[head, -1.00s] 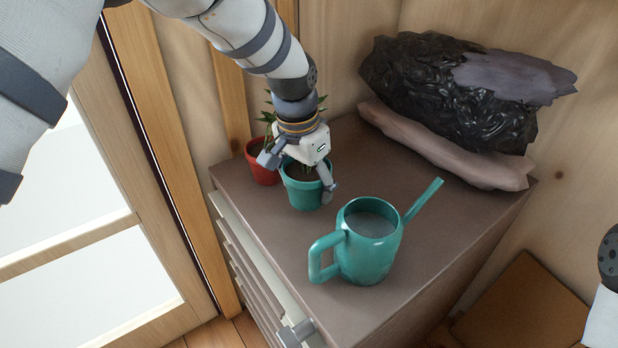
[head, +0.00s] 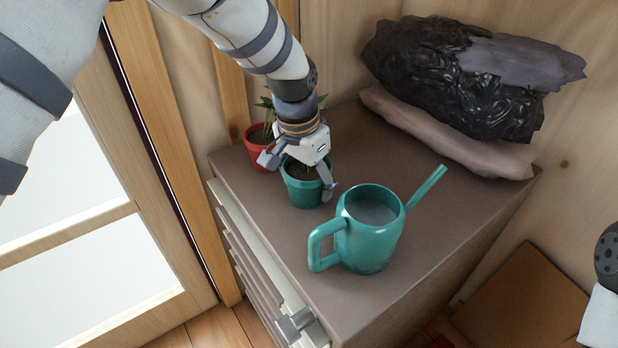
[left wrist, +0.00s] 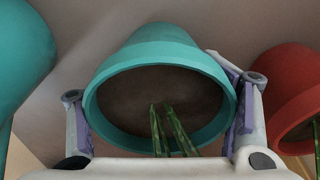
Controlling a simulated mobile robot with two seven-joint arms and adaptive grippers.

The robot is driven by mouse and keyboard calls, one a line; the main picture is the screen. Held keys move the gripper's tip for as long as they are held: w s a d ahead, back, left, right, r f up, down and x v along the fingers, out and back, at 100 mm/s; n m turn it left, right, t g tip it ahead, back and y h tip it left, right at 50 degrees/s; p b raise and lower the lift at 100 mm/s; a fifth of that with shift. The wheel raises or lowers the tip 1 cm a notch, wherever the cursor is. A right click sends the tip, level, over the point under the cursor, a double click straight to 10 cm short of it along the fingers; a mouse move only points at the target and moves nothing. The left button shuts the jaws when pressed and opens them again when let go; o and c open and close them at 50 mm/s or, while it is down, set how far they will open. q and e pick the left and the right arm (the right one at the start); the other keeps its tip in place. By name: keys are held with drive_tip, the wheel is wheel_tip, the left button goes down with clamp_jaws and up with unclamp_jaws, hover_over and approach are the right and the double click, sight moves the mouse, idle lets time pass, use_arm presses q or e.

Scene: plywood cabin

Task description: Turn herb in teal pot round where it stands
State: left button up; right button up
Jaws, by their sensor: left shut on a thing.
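The teal pot (head: 305,193) stands on the brown cabinet top, with dark soil and green stems in it. My left gripper (head: 298,172) reaches down over it with a finger on each side. In the left wrist view the two fingers press against opposite sides of the teal pot's rim (left wrist: 160,52), and the green stems (left wrist: 170,130) rise between them. Much of the herb is hidden behind the gripper in the head view. My right gripper is not in view; only a piece of my right arm shows at the right edge.
A red pot (head: 260,151) with a plant stands close behind the teal pot. A teal watering can (head: 370,240) stands close in front of it. A dark rocklike bundle (head: 455,85) lies at the back of the cabinet top (head: 440,240). A glazed door is at left.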

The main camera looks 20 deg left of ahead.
use_arm(q)
drive_tip(key=o, duration=1.6)
drive_tip(key=shift+r, duration=0.1)
drive_tip(key=r, duration=0.4)
drive_tip(key=s+r, duration=0.1)
drive_tip(key=r, duration=0.2)
drive_tip(key=a+r, duration=0.1)
drive_tip(key=r, duration=0.3)
drive_tip(key=shift+s+r, duration=0.35)
